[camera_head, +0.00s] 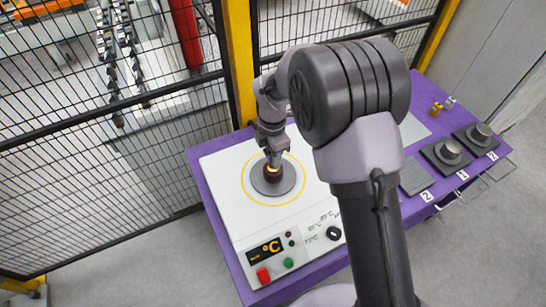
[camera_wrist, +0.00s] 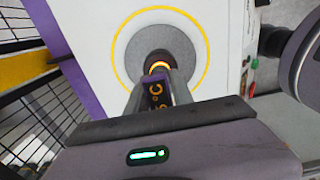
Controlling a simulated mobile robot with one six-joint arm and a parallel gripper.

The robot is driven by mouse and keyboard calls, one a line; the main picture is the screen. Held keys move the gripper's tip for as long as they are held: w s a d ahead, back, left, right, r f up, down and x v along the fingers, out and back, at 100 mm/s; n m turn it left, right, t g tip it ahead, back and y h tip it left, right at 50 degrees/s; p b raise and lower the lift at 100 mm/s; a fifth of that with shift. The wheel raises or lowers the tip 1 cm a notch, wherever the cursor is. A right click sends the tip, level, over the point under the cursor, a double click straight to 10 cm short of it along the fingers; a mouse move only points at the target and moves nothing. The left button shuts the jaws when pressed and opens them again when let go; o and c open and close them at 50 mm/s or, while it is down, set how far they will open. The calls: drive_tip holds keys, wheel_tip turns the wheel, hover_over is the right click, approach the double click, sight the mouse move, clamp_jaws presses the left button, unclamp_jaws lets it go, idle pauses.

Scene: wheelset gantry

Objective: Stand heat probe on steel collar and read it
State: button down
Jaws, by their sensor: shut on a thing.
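My gripper (camera_head: 272,150) hangs over the white heater unit, shut on the heat probe. In the wrist view the probe (camera_wrist: 156,93) shows between the fingers, with an orange °C display whose digits are partly hidden. An orange ring (camera_wrist: 158,67) shows just beyond it, around a dark round piece. That piece is over the middle of a grey disc (camera_head: 284,184) inside a yellow circle. I cannot tell whether the dark piece is the steel collar or the probe's foot, or whether the probe touches below. The heater's panel display (camera_head: 265,250) shows °C; no number is legible.
On the purple table (camera_head: 218,213), grey round pieces stand on dark pads (camera_head: 433,157) at right, beside an empty-looking pad (camera_head: 415,178). Small brass pieces (camera_head: 437,108) lie behind. Black mesh fence and a yellow post (camera_head: 240,60) stand close behind the heater.

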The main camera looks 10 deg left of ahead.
drive_tip(key=shift+s+r, duration=0.1)
drive_tip(key=c, duration=1.1)
unclamp_jaws()
